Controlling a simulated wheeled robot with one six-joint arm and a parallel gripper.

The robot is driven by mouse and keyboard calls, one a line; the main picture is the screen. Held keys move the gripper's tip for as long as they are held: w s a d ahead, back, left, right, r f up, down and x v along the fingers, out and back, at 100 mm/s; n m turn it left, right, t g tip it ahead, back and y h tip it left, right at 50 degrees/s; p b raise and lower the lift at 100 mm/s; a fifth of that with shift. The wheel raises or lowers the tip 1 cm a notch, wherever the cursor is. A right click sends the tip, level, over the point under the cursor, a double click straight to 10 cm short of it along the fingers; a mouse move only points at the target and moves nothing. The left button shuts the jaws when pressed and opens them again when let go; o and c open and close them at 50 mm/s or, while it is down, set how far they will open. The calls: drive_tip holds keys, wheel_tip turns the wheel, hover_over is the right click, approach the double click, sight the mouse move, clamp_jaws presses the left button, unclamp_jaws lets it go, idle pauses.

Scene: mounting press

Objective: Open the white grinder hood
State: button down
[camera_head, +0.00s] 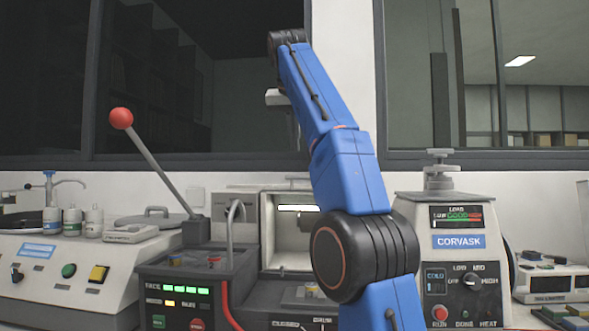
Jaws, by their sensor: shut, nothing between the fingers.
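A white box-like housing (250,224), which looks like the grinder hood, stands at the back of the dark-fronted machine in the centre. Its front shows a lit chamber (292,250); I cannot tell whether a clear pane covers it. My blue arm hides its right side. My gripper (295,132) is high above the housing, in front of the dark window, and partly hidden behind my arm. It is shut and empty, apart from the housing.
A lever with a red ball (121,118) rises left of the housing. A grey curved pipe (235,212) and a red hose (226,303) stand in front. A CORVASK press (452,270) is close on the right. A white machine with bottles (70,270) is at left.

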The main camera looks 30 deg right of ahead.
hover_over(296, 189)
drive_tip(key=w+d, duration=0.1)
drive_tip(key=w, duration=0.1)
drive_tip(key=f, duration=0.6)
drive_tip(key=shift+w+d+f, duration=0.15)
drive_tip(key=shift+d+f, duration=0.05)
drive_tip(key=shift+f, duration=0.2)
drive_tip(key=shift+s+a+f, duration=0.1)
drive_tip(key=shift+s+a, duration=0.5)
drive_tip(key=shift+s, duration=0.3)
drive_tip(key=shift+s+a+f, duration=0.35)
drive_tip(key=shift+s+a, duration=0.15)
drive_tip(key=shift+s, duration=0.2)
drive_tip(key=shift+s+a, duration=0.7)
drive_tip(key=shift+s, duration=0.3)
drive_tip(key=shift+s+a, duration=0.65)
drive_tip(key=shift+s, duration=0.35)
drive_tip(key=v, duration=1.2)
